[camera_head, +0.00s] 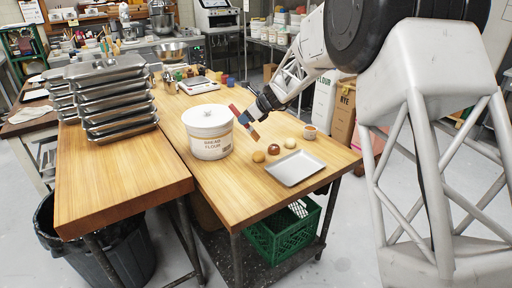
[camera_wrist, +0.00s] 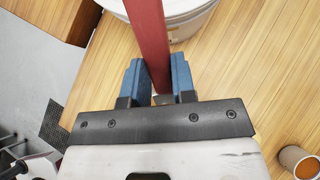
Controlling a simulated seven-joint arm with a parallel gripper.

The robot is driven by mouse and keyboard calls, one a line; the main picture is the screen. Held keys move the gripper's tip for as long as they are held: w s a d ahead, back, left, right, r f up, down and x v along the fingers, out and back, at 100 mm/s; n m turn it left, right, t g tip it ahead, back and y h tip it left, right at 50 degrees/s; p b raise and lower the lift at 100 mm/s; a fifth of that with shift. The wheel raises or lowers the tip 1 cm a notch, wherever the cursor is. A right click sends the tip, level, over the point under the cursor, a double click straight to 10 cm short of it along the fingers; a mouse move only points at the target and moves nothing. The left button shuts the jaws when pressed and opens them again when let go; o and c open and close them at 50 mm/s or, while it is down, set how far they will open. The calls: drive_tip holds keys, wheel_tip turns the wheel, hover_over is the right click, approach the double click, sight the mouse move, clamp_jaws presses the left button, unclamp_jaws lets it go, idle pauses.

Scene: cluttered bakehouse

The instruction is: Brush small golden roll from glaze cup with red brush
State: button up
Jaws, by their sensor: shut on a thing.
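My gripper (camera_head: 250,116) is shut on the red brush (camera_head: 235,110) above the table. In the wrist view its blue fingers (camera_wrist: 158,82) press on both sides of the red handle (camera_wrist: 148,35). In the head view the brush slants, with a brownish lower end pointing down toward the rolls, apart from them. The small golden roll (camera_head: 258,157) lies on the table, left of the tray. The glaze cup (camera_head: 310,132) stands to the right; a cup with orange content also shows at the lower right of the wrist view (camera_wrist: 287,157).
An empty metal tray (camera_head: 295,168) lies at the table's front. A white flour tub (camera_head: 210,146) stands left of my gripper. Stacked metal pans (camera_head: 112,98) stand further left.

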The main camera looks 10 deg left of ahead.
sight(251, 127)
drive_tip(key=shift+f, duration=0.15)
drive_tip(key=shift+w+d+f, duration=0.1)
drive_tip(key=shift+w+f, duration=0.15)
drive_tip(key=shift+f, duration=0.9)
drive_tip(key=shift+w+f, duration=0.2)
drive_tip(key=shift+f, duration=0.95)
drive_tip(key=shift+f, duration=0.7)
idle(1.6)
drive_tip(key=shift+w+r, duration=0.1)
drive_tip(key=shift+w, duration=0.35)
idle(0.4)
drive_tip(key=shift+s, duration=0.25)
drive_tip(key=shift+s, duration=0.65)
drive_tip(key=shift+w, duration=0.15)
